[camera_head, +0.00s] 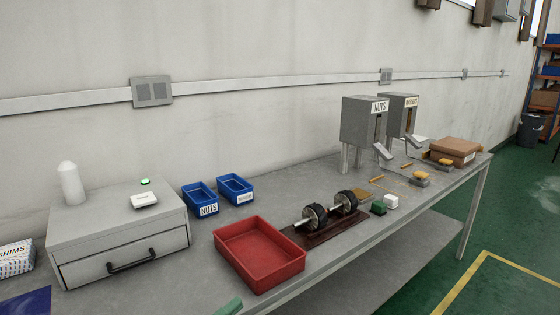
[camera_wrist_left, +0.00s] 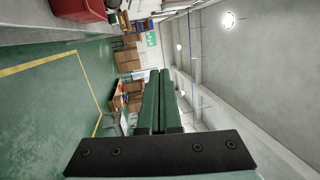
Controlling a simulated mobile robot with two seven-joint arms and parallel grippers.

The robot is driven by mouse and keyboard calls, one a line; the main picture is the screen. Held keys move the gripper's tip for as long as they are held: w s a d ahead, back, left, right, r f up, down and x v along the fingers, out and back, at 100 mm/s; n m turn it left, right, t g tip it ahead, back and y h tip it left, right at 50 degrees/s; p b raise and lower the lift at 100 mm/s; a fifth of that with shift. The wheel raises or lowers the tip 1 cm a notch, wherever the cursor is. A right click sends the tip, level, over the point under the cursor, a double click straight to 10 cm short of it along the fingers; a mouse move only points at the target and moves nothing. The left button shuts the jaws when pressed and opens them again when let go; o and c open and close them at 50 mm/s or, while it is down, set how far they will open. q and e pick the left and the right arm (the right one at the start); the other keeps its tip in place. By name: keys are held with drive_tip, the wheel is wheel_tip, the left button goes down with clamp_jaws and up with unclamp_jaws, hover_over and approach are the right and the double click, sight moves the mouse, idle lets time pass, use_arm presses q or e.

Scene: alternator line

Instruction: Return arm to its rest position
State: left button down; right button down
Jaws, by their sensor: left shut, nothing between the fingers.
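My left gripper (camera_wrist_left: 160,74) shows in the left wrist view as two long green fingers lying side by side, closed with nothing between them. In the head view only a small green tip of my left gripper (camera_head: 230,306) shows at the bottom edge, in front of the bench and below the red tray (camera_head: 262,278). It looks apart from the tray. The rest of my left arm is out of the head view. My right gripper is in neither view.
The bench (camera_head: 210,285) holds a grey drawer unit (camera_head: 120,250), two blue bins (camera_head: 200,199), rotors on a dark board (camera_head: 322,235) and grey dispensers (camera_head: 362,122). The left wrist view shows open green floor (camera_wrist_left: 45,95) and distant shelving.

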use_arm(q)
drive_tip(key=s+a+f+n+g+y, duration=0.2)
drive_tip(key=s+f+n+y, duration=0.4)
drive_tip(key=s+f+n, duration=0.4)
drive_tip(key=s+a+f+n+g+y, duration=0.3)
drive_tip(key=s+a+f+n+y, duration=0.2)
drive_tip(key=s+f+n, duration=0.6)
wheel_tip(320, 180, down, 8)
drive_tip(key=n+y, duration=0.1)
drive_tip(key=n, duration=0.3)
drive_tip(key=shift+a, duration=0.15)
idle(0.3)
